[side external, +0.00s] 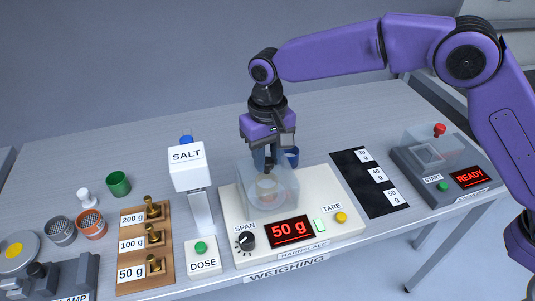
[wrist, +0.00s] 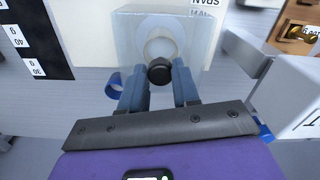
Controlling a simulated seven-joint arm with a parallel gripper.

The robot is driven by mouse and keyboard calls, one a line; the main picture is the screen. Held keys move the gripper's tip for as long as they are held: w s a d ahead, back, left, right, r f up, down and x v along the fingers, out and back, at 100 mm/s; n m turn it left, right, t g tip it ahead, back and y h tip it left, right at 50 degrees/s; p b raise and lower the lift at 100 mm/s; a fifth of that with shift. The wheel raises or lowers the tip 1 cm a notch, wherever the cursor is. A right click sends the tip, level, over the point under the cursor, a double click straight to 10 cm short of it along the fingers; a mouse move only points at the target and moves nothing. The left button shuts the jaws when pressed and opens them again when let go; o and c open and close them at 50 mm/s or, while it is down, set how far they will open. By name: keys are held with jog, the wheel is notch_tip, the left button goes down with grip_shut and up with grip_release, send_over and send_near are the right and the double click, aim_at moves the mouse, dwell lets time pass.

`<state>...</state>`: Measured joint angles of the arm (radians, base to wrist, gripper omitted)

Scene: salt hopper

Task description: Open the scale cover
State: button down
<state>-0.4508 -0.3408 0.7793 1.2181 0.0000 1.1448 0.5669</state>
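The scale (side external: 345,220) is a cream box with a red display reading 50 g. Its clear, box-shaped cover (side external: 285,192) sits down over the weighing area, with a pale round cup (side external: 267,188) inside. The cover (wrist: 130,35) also shows in the wrist view, with a black knob (wrist: 160,71) on it. My gripper (side external: 268,160) points down over the cover. In the wrist view, my gripper (wrist: 160,80) has one blue-grey finger on each side of the knob, and both appear to touch it. The knob is hidden behind my fingers in the side view.
The salt dispenser (side external: 187,165) stands close to the left of the scale. A blue cup (side external: 292,155) stands just behind it. A black weight-label mat (side external: 370,183) and the READY machine (side external: 440,165) are to the right. Brass weights (side external: 153,236) sit at left. The back table is clear.

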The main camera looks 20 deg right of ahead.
jog(key=d, duration=1.1)
jog(key=shift+d, duration=0.35)
jog(key=shift+w+r, duration=0.1)
jog(key=c, duration=0.8)
grip_release()
notch_tip(320, 180, up, 17)
jog(key=shift+r, duration=0.2)
jog(key=s+d+f+n, duration=0.3)
jog(key=s+d, duration=0.4)
jog(key=s, duration=0.3)
jog(key=s+d+f+n, duration=0.3)
jog(key=s+d+f, duration=0.2)
jog(key=s+d, duration=0.3)
jog(key=s+d+f+n, duration=0.4)
jog(key=s+d, duration=0.4)
jog(key=s, duration=0.3)
jog(key=shift+s+f, duration=0.3)
jog(key=shift+f, duration=0.1)
